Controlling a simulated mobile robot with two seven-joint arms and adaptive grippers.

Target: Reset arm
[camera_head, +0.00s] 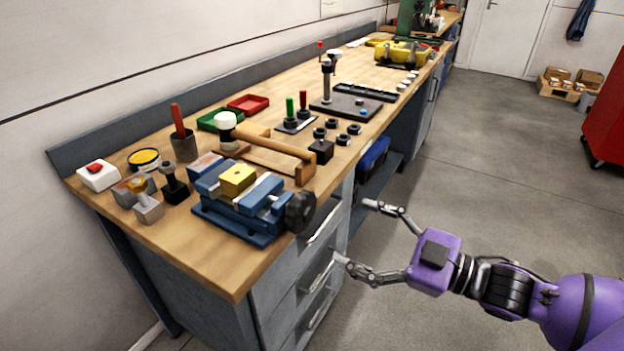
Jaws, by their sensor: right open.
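My right gripper (352,232) comes in from the right on a purple arm. Its two fingers are spread apart with nothing between them. It is beside the front of the workbench (205,258), near the drawer handles and lower than the bench top. The fingertips appear close to the drawer fronts; whether they touch cannot be told. My left gripper is not in this view.
A blue vise (240,218) holding a yellow block (237,180) stands at the bench's near edge. A mallet (262,142), a red-button box (98,175) and trays (248,104) crowd the top. The grey floor (480,150) at right is clear. A red cabinet (606,120) stands at the far right.

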